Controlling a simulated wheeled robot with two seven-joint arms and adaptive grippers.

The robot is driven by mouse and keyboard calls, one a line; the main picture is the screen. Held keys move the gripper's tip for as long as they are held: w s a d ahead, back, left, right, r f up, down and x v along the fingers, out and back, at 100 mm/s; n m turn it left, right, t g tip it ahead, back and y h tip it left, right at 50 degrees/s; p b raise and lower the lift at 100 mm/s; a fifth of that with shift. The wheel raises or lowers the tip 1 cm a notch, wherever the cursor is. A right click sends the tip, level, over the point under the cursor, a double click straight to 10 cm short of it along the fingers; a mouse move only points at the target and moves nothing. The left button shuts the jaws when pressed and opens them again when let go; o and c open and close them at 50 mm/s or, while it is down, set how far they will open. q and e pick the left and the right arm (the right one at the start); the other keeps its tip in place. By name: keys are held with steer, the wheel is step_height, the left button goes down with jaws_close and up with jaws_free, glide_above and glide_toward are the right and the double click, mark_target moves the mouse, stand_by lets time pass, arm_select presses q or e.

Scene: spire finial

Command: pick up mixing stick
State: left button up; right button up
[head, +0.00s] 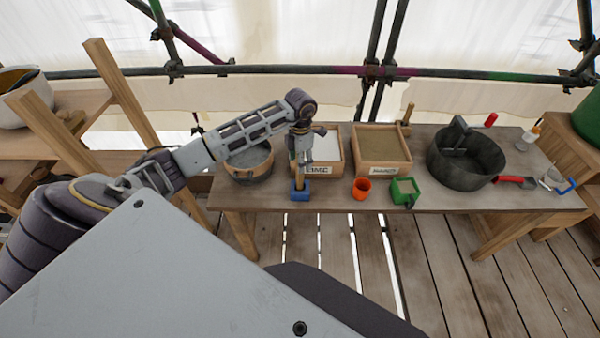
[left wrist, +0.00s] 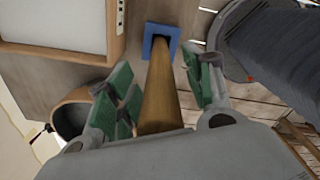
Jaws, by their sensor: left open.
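The mixing stick (head: 299,172) is a wooden stick standing upright in a small blue holder (head: 300,195) near the table's front edge. In the left wrist view the stick (left wrist: 160,85) runs away from the camera to the blue holder (left wrist: 162,30). My left gripper (head: 303,148) is above the holder at the stick's upper part. In the left wrist view its green-padded fingers (left wrist: 163,95) are open, one on each side of the stick, with a visible gap on the right. My right gripper is not in view.
An orange cup (head: 361,189), a green container (head: 405,191) and a black pot (head: 465,165) stand to the right.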

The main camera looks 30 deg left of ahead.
arm_select(q)
jaws_close()
steer(key=shift+r, duration=0.1)
stand_by(0.3)
